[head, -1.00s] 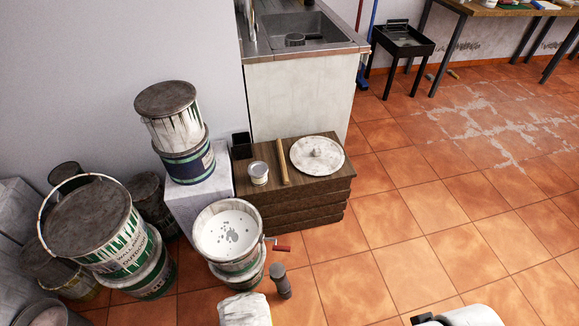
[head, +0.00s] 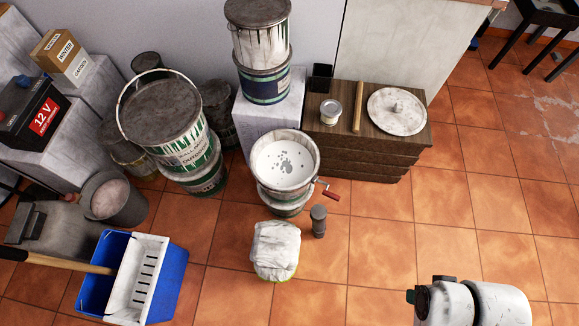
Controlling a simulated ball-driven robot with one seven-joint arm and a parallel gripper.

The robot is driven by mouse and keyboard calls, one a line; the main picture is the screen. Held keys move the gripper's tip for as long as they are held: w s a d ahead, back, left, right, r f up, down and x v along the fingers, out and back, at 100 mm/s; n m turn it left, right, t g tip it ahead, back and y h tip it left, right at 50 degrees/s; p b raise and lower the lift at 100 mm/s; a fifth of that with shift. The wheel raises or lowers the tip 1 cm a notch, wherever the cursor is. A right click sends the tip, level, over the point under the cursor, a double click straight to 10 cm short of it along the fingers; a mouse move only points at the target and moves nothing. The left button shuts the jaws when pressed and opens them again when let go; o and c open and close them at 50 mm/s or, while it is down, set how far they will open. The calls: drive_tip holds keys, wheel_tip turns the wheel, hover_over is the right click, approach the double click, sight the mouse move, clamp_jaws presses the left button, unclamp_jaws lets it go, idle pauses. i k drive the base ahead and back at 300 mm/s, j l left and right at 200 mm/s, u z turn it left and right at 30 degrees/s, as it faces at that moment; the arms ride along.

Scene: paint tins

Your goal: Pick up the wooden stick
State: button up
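The wooden stick (head: 358,107) is a light tan, slim, straight piece. It lies on top of the dark brown wooden box (head: 370,158), between a small tin (head: 330,112) on its left and a round white paint-stained lid with a knob (head: 397,111) on its right. Nothing covers the stick. White parts of my arm show at the bottom right, well away from the stick. My gripper's fingers are not in view.
An open pail of white paint (head: 284,163) with a red-handled tool stands in front left of the box. A small black container (head: 320,77) sits at the box's back left corner. Stacked tins (head: 262,50) stand further left. The tiled floor (head: 440,210) at right is clear.

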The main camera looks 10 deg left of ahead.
sight(356, 124)
drive_tip(key=i+l+u, duration=0.45)
drive_tip(key=i+l, duration=0.25)
drive_tip(key=i+l+u, duration=0.25)
drive_tip(key=i+l, duration=0.2)
drive_tip(key=i+l+u, duration=0.2)
drive_tip(key=l, duration=0.3)
drive_tip(key=i+l+u, duration=0.25)
drive_tip(key=i+l, duration=0.15)
drive_tip(key=l, duration=0.15)
